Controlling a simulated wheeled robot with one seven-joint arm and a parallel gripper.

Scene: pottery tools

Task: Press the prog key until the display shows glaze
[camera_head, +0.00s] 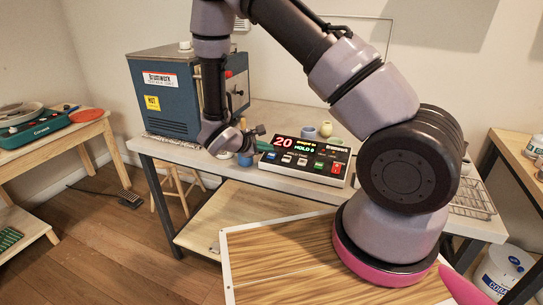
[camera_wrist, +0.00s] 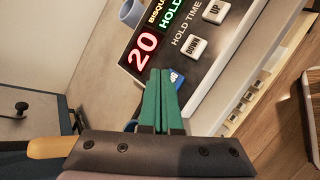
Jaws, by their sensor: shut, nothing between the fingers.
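The controller (camera_head: 305,160) is a dark panel in a white case on the grey table. Its display (camera_head: 298,146) shows a red 20, a yellow line that starts with "BISQU" in the wrist view (camera_wrist: 152,14), and a green HOLD line. A row of keys runs below it, including white DOWN (camera_wrist: 193,46) and UP (camera_wrist: 215,11) keys. A blue key (camera_wrist: 177,77) at the row's end is partly hidden by my fingers, its label unreadable. My gripper (camera_wrist: 160,72) is shut and empty, its green fingertips at the blue key. I cannot tell whether they touch it.
A blue kiln (camera_head: 165,95) stands left of the controller. Small cups (camera_head: 326,129) stand behind it, and a blue cup (camera_head: 245,158) sits at its left. A wooden-handled tool (camera_wrist: 50,147) lies close to my gripper. A wooden board (camera_head: 270,260) is in front.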

